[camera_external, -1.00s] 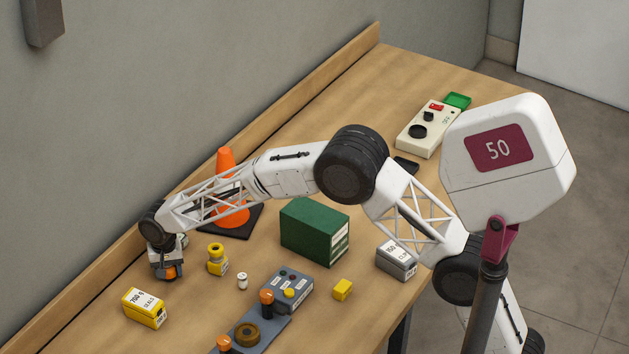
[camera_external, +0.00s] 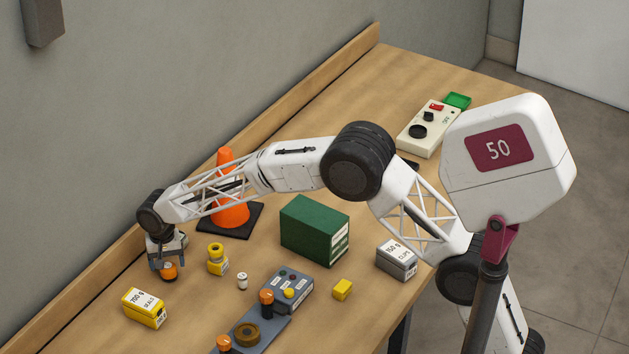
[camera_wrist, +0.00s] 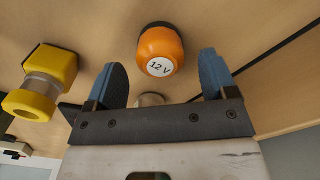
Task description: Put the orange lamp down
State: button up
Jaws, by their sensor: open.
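The orange lamp (camera_external: 168,271) stands on the table at the left, near the wall side. In the wrist view the orange lamp (camera_wrist: 160,50) has a white "12 V" label and a dark base against the wood. My gripper (camera_external: 168,262) is just above and behind it in the external view. In the wrist view my gripper (camera_wrist: 163,80) has its two blue fingers spread apart, with the lamp beyond the tips and nothing held between them.
A yellow-capped part (camera_external: 217,259) stands right of the lamp, and it also shows in the wrist view (camera_wrist: 45,80). A yellow box (camera_external: 144,308) lies in front. An orange cone (camera_external: 231,205) and a green box (camera_external: 315,230) stand farther back. A small white bottle (camera_external: 242,281) is nearby.

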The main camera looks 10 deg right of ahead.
aim_at(168, 265)
notch_tip(168, 265, up, 9)
jog(key=shift+f, duration=0.15)
dwell(1.2)
